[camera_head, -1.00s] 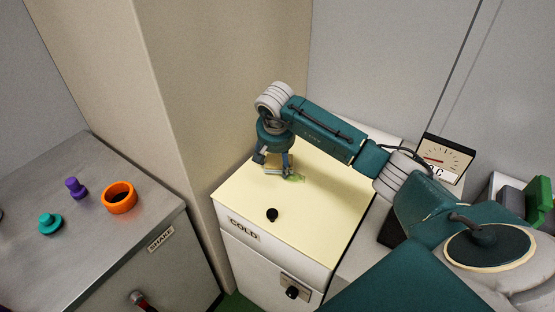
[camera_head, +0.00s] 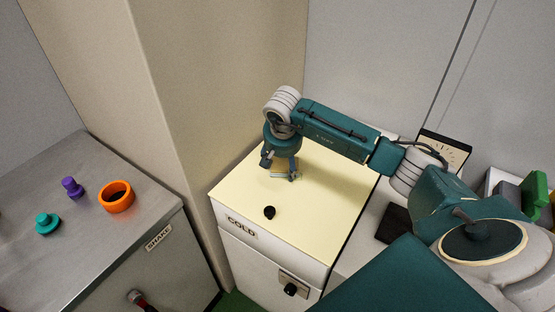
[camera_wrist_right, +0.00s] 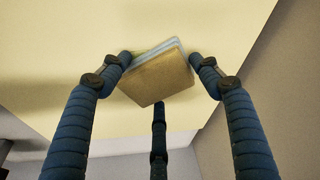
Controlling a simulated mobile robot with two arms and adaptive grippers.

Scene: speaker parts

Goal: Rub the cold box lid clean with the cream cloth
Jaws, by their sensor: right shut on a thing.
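My left gripper is out of view.
A wall corner stands close to the box's left and back. The metal SHAKE counter (camera_head: 120,235) at left holds an orange ring (camera_head: 116,197), a purple knob piece (camera_head: 72,187) and a teal one (camera_head: 47,224). A dial gauge (camera_head: 444,152) and green block (camera_head: 535,193) are at right.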

